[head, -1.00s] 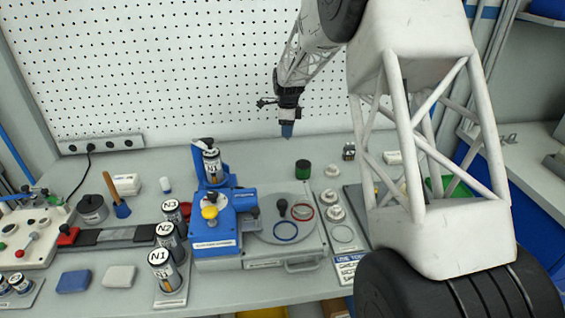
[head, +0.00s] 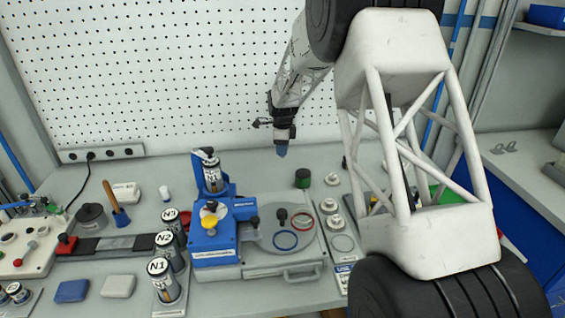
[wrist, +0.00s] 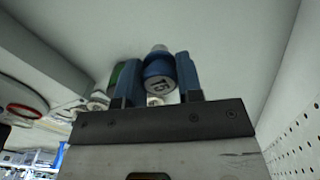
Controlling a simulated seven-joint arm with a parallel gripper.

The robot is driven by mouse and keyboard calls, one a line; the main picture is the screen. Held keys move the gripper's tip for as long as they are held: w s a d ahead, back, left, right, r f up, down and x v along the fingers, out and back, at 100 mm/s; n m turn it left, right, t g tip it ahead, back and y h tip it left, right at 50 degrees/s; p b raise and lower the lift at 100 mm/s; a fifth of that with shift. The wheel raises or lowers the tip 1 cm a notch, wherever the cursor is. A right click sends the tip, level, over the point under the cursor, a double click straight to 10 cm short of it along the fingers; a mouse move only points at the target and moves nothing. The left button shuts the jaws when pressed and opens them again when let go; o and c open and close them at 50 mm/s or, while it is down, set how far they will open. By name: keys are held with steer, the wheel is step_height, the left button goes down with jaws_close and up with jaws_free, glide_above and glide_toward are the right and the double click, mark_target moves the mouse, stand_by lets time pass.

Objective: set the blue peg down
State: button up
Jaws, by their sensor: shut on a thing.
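The blue peg (wrist: 158,73) is between the two blue fingers of my gripper (wrist: 157,83) in the wrist view. It is a blue cylinder with a marked end face and a paler far end. In the head view my gripper (head: 282,145) hangs high at the back of the bench, in front of the pegboard. My gripper is shut on the peg. The tip appears clear of the bench top, though the exact gap is hard to judge.
A dark green-topped cylinder (head: 303,178) stands to the right below the gripper. A grey and blue machine (head: 215,245) with coloured rings is in front. Cans marked N1 (head: 161,285) and N2 (head: 167,246) stand left. The bench behind the machine is mostly bare.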

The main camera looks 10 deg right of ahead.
steer(key=shift+f, duration=0.95)
steer(key=shift+f, duration=0.1)
steer(key=shift+f, duration=1.8)
steer(key=shift+f, duration=0.1)
steer(key=o, duration=0.9)
step_height(320, 180, up, 12)
steer(key=shift+r, duration=0.1)
